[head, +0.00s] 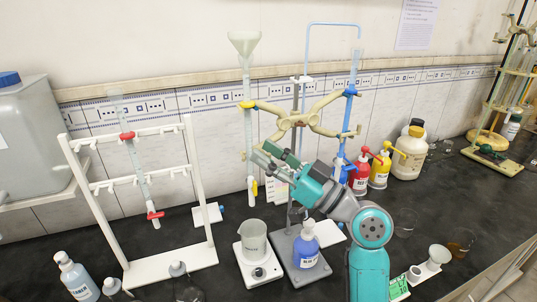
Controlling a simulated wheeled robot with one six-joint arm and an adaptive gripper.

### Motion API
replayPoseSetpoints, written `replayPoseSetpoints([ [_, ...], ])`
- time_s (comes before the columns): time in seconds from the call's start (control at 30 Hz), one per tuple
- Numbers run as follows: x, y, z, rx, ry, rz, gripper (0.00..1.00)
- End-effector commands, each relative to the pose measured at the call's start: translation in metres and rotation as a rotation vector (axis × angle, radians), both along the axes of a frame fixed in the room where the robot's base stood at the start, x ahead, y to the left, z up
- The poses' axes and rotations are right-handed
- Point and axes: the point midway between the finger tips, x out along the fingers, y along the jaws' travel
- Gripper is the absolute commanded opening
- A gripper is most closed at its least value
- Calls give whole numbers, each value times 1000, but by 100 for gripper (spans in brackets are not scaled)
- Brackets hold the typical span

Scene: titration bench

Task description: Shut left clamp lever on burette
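The left burette (248,140), with a funnel (244,42) on top and yellow fittings, stands upright at the left end of the beige double clamp (293,120). The clamp sits on a grey stand rod, with a blue-fitted burette (351,100) on its right side. My gripper (259,156) is at the left burette's lower half, below the clamp's left arm and just right of the glass. The fingertips are small and overlap the clamp parts, so I cannot tell whether they touch a lever. The left lever itself is not clearly distinguishable.
A beaker (253,238) stands on a white plate below the left burette. A white rack (192,190) stands left. Red (361,175) and yellow (380,170) wash bottles stand behind my arm.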

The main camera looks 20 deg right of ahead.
Motion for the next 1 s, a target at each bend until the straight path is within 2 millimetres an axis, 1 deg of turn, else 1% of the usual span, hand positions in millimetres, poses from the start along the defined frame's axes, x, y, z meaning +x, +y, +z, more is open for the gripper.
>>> replayPoseSetpoints([
  [0.27, 1, 1, 0, 0, 0, 0, 36],
  [0.3, 1, 1, 0, 0, 0, 0, 31],
  [0.37, 1, 1, 0, 0, 0, 0, 16],
  [0.4, 1, 1, 0, 0, 0, 0, 6],
  [0.43, 1, 1, 0, 0, 0, 0, 0],
  [0.77, 1, 2, 1, 1, -1, -9, 0],
  [1.0, 1, 6, 0, 0, 0, -76, 0],
])
